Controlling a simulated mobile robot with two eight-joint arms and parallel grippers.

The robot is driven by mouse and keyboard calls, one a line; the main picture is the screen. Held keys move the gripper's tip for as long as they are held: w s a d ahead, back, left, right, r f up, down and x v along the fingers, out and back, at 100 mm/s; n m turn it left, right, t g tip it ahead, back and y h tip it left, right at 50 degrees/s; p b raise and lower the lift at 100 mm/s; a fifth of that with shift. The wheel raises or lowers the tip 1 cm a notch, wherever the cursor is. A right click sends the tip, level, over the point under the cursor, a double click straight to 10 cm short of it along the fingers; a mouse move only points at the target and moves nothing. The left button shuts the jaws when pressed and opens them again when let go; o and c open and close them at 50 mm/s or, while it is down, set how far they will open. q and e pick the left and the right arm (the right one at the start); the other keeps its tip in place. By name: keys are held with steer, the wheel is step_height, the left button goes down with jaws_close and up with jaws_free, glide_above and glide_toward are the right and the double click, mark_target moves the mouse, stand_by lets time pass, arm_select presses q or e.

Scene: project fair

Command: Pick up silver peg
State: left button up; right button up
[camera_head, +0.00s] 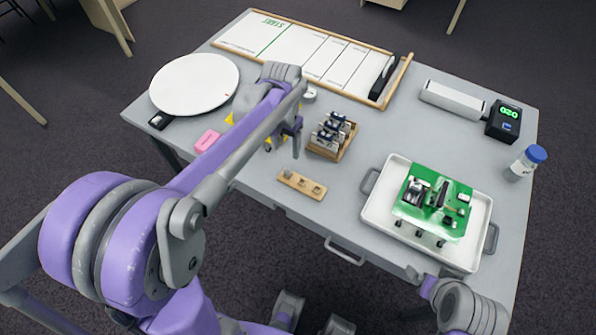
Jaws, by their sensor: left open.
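A small wooden block (305,188) with a row of sockets lies near the front edge of the table. A small greyish piece (288,174) stands at its left end; it may be the silver peg, but it is too small to tell. My left gripper (284,143) is open above the table, behind and slightly left of the block, fingers pointing down. It appears empty and apart from the block. My left arm hides part of the table behind it. Part of my right arm shows at the bottom right; its gripper is not visible.
A wooden rack (345,150) with silver-and-black parts stands right of my left gripper. A white tray (375,215) holding a green board (410,208) is at the right. A white disc (190,82), pink block (207,140) and yellow pieces are at the left.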

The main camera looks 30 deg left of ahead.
mark_target(287, 171)
arm_select(q)
step_height(287, 171, down, 11)
steer(key=shift+d+r+b, duration=0.1)
steer(key=shift+b, duration=0.3)
jaws_close()
stand_by(0.4)
